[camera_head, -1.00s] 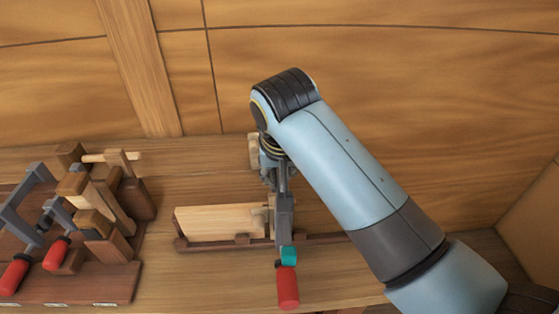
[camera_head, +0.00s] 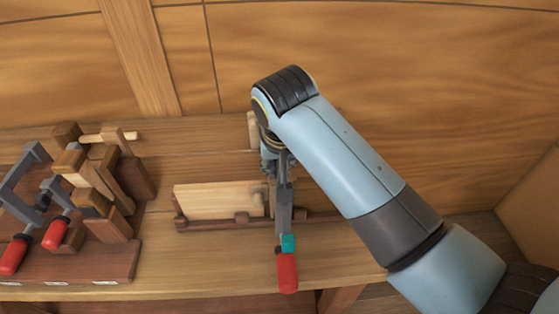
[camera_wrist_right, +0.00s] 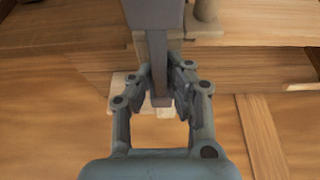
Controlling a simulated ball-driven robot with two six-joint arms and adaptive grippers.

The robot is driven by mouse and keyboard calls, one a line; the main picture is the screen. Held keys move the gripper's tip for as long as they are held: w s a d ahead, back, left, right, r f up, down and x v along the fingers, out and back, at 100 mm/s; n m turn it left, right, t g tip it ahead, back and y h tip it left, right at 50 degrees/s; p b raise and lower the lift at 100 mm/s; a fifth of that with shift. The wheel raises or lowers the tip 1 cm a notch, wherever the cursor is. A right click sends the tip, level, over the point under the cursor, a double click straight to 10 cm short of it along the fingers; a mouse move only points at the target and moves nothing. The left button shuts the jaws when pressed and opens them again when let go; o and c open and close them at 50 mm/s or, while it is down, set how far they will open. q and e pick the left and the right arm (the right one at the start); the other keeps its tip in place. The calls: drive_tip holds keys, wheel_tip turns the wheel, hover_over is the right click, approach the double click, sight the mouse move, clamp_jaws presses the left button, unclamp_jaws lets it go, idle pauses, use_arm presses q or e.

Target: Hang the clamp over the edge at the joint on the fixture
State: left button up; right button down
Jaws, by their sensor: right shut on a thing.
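My right gripper (camera_head: 277,160) is shut on a grey clamp (camera_head: 283,210) with a teal collar and a red handle (camera_head: 287,270) pointing down toward the bench front. In the right wrist view, the two fingers (camera_wrist_right: 164,95) close on the clamp's grey bar (camera_wrist_right: 158,50). The clamp is in front of the right end of the fixture (camera_head: 190,223), a dark wooden rail that holds a pale upright board (camera_head: 218,201). The joint is mostly hidden behind the clamp and gripper, and I cannot tell whether the clamp touches the edge. My left gripper is not in view.
At the left a wooden rack (camera_head: 75,262) holds more grey clamps (camera_head: 32,180) with red handles, wooden blocks and a peg (camera_head: 108,137). The plank wall (camera_head: 400,80) stands behind the bench (camera_head: 330,250). Bare bench top shows between rack and fixture.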

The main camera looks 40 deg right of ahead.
drive_tip(key=shift+s+a+p, duration=0.25)
drive_tip(key=shift+s+p, duration=0.15)
drive_tip(key=shift+p, duration=0.15)
idle(0.6)
drive_tip(key=c, duration=1.2)
unclamp_jaws()
drive_tip(key=shift+f, duration=0.1)
wheel_tip(320, 180, up, 10)
